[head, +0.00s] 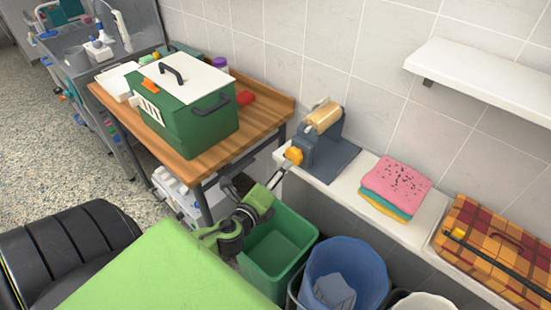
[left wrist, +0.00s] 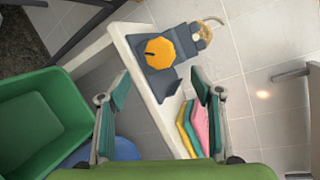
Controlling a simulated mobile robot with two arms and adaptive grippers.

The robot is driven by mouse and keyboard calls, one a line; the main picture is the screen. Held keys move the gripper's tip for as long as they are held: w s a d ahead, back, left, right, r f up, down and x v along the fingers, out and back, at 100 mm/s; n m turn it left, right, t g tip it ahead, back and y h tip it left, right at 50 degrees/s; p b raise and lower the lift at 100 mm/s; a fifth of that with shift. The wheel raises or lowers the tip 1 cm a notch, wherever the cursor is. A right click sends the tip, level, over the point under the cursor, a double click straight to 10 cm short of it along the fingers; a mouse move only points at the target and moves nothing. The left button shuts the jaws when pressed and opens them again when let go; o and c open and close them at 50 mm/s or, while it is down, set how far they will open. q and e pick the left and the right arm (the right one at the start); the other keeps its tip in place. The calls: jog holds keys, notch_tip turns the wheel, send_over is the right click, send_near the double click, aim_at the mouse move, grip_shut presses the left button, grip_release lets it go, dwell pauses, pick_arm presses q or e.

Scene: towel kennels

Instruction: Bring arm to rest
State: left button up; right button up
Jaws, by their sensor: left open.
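My left gripper (head: 246,202) is open and empty at the end of my green arm, in front of the wall ledge and above the green bin (head: 278,252). In the left wrist view its two fingers (left wrist: 160,112) stand wide apart with nothing between them. Beyond them is the ledge with a blue-grey device (left wrist: 163,80) bearing an orange knob and a tan roll. A stack of folded towels (head: 395,186), pink with dark specks on top, lies on the ledge; it shows partly behind the right finger in the wrist view (left wrist: 199,125). My right gripper is not in view.
A wooden table (head: 188,166) holds a green carrier (head: 192,115) with a white lid. A blue bin (head: 345,258) with grey cloth stands beside the green bin. A plaid basket (head: 492,250) is at the right. A white shelf (head: 485,78) juts from the tiled wall.

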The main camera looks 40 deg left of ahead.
pick_arm(q)
jog(key=shift+s+d+r, duration=0.1)
jog(key=shift+s+r, duration=0.1)
jog(key=shift+s, duration=0.4)
jog(key=s+a+f+n+g+b, duration=0.1)
jog(key=s+f+n+g, duration=0.2)
jog(key=f, duration=0.8)
jog(key=s+f+n+g, duration=0.2)
jog(key=s+f, duration=0.3)
jog(key=f, duration=0.5)
jog(key=s+a+f+n+g+b, duration=0.1)
jog(key=s+f+n+g, duration=0.2)
jog(key=f, duration=0.8)
jog(key=s+d+f+n+g+h, duration=0.1)
jog(key=s+d+f+n+g, duration=0.1)
jog(key=s+f, duration=0.4)
jog(key=s+d+f+n+g+h, duration=0.1)
jog(key=s+d+f+n, duration=0.3)
jog(key=s, duration=0.9)
jog(key=s+d+f+n+g+h+b, duration=0.1)
jog(key=s+d+f+n+g, duration=0.2)
jog(key=s+d+f, duration=0.4)
jog(key=s+f+n, duration=0.1)
jog(key=s+f, duration=0.2)
jog(key=shift+s+d+f, duration=0.15)
jog(key=shift+s+d, duration=0.15)
jog(key=shift+s, duration=0.05)
